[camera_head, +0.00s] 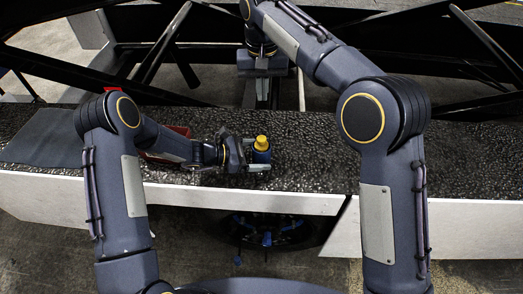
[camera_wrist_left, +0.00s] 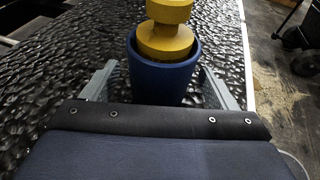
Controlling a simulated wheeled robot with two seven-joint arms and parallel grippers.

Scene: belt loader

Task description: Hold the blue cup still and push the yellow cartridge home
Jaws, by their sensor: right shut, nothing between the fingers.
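The blue cup (camera_head: 261,156) stands upright on the dark, bumpy belt. It also shows in the left wrist view (camera_wrist_left: 163,84). The yellow cartridge (camera_head: 262,141) stands upright in the cup's mouth, with its upper part above the rim; in the left wrist view (camera_wrist_left: 167,38) it has a narrow waist between wider parts. My left gripper (camera_head: 262,153) has a finger on each side of the cup, with a visible gap on the left in the wrist view (camera_wrist_left: 158,80). My right gripper (camera_head: 262,100) is shut and empty, beyond the cup and apart from the cartridge.
A red container (camera_head: 179,131) lies partly hidden behind my left forearm. A dark flat mat (camera_head: 45,138) covers the belt's left end. The white side rail (camera_head: 255,197) runs along the near edge. Black frame beams stand behind. The belt right of the cup is clear.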

